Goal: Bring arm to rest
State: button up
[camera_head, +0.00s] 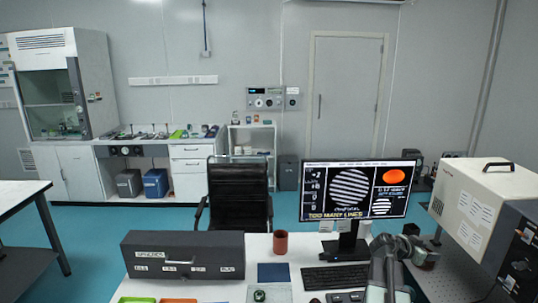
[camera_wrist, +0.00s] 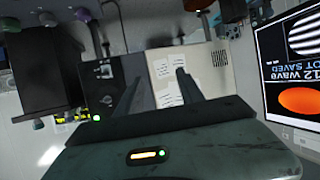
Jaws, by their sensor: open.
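My arm (camera_head: 388,268) rises at the lower right of the head view, in front of the desk and beside the monitor. Its end is small there, and the fingers cannot be made out. In the wrist view my gripper (camera_wrist: 157,88) shows two dark fingers spread apart with nothing between them. Beyond them is the cream instrument box with paper labels (camera_wrist: 218,84), apart from the fingers.
The monitor (camera_head: 357,190) stands on the white desk, close to my arm, with a keyboard (camera_head: 335,277) in front. The cream box (camera_head: 488,205) sits on the right-hand table. A dark case (camera_head: 184,254), a red-brown cup (camera_head: 280,242) and a black chair (camera_head: 240,190) are left.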

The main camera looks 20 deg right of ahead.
jog(key=w+a+f+n+t+y, duration=0.1)
jog(key=w+a+f+n+y, duration=0.25)
jog(key=a, duration=0.75)
jog(key=w+a+f+n+y, duration=0.2)
jog(key=w+a+f+n, duration=0.15)
jog(key=a, duration=0.75)
jog(key=w+a+f+n+t+y, duration=0.15)
jog(key=w+a+f, duration=0.25)
jog(key=a, duration=0.7)
jog(key=s+a+f+n+g+y, duration=0.1)
jog(key=s+a+f+n+y, duration=0.3)
jog(key=a, duration=1)
jog(key=a+n+g+y, duration=0.2)
jog(key=a+n, duration=0.4)
jog(key=a, duration=0.8)
notch_tip(320, 180, down, 22)
jog(key=b, duration=2.2)
notch_tip(320, 180, up, 16)
jog(key=p, duration=1.5)
jog(key=shift+d, duration=0.2)
jog(key=shift+w+f+m, duration=0.1)
jog(key=shift+m, duration=0.15)
